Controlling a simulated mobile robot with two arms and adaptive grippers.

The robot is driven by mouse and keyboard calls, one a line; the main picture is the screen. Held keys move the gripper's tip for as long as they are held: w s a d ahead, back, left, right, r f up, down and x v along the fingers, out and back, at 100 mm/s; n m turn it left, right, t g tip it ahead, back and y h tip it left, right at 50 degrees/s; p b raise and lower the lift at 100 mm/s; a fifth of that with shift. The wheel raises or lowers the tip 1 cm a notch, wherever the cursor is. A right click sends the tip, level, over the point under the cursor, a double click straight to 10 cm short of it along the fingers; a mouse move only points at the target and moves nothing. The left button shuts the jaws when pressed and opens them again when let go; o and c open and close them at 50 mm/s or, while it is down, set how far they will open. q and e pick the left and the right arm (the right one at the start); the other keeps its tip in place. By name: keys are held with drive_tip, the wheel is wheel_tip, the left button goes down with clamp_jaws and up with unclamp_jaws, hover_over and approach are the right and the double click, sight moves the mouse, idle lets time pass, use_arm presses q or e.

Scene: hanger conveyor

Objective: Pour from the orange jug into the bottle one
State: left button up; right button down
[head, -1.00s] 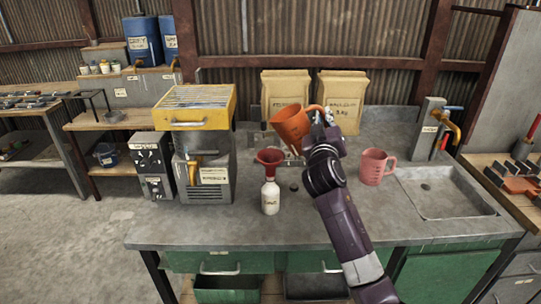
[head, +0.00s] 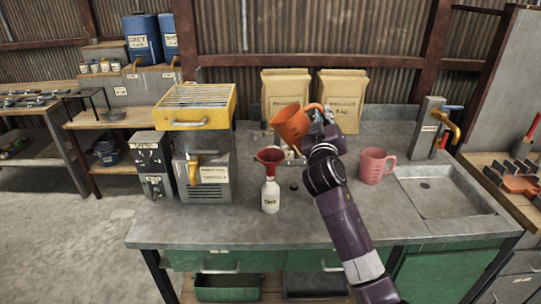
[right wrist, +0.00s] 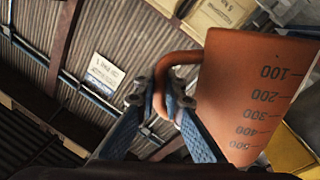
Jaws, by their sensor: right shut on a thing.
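The orange jug (head: 291,126) is held up over the counter, tilted to the left, its lip near and above the red funnel. It also shows in the right wrist view (right wrist: 250,95) with dark volume marks. My right gripper (head: 324,121) is shut on the jug's handle; in the right wrist view its blue fingers (right wrist: 158,108) clasp the handle. A white bottle (head: 270,196) with a label too small to read surely stands upright on the counter, with a red funnel (head: 269,158) in its mouth. No liquid stream is visible. My left gripper is not in view.
A pink jug (head: 374,166) stands right of my arm, beside the sink (head: 446,190). A yellow-topped machine (head: 201,110) stands left of the bottle. Two paper sacks (head: 341,98) stand at the back. The counter's front (head: 230,228) is clear.

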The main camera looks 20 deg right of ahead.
sight(305, 109)
drive_tip(key=shift+w+a+r+n+t+p, duration=0.1)
drive_tip(key=shift+a+r+n+t+p, duration=0.1)
drive_tip(key=shift+r+n+p, duration=0.35)
drive_tip(key=shift+a+r+n+t+p, duration=0.1)
drive_tip(key=shift+r+n+t+p, duration=0.15)
drive_tip(key=shift+n, duration=0.5)
idle(0.5)
drive_tip(key=shift+w+a+r+n+y+p, duration=0.15)
drive_tip(key=shift+a+n+p, duration=0.15)
drive_tip(key=shift+n, duration=0.35)
drive_tip(key=shift+a+r+n+y+p, duration=0.15)
drive_tip(key=shift+a+n+p, duration=0.1)
drive_tip(key=shift+n, duration=0.4)
idle(0.7)
drive_tip(key=shift+w+a+r+n+t+y, duration=0.15)
drive_tip(key=shift+a+n, duration=0.2)
drive_tip(key=shift+n, duration=0.25)
drive_tip(key=shift+w+a+f+n+t+y, duration=0.15)
drive_tip(key=shift+a+n, duration=0.2)
drive_tip(key=shift+n, duration=0.25)
idle(0.6)
drive_tip(key=shift+w+a+f+n+y+p, duration=0.15)
drive_tip(key=shift+a+n+y+p, duration=0.25)
drive_tip(key=shift+a+n, duration=0.8)
idle(1.2)
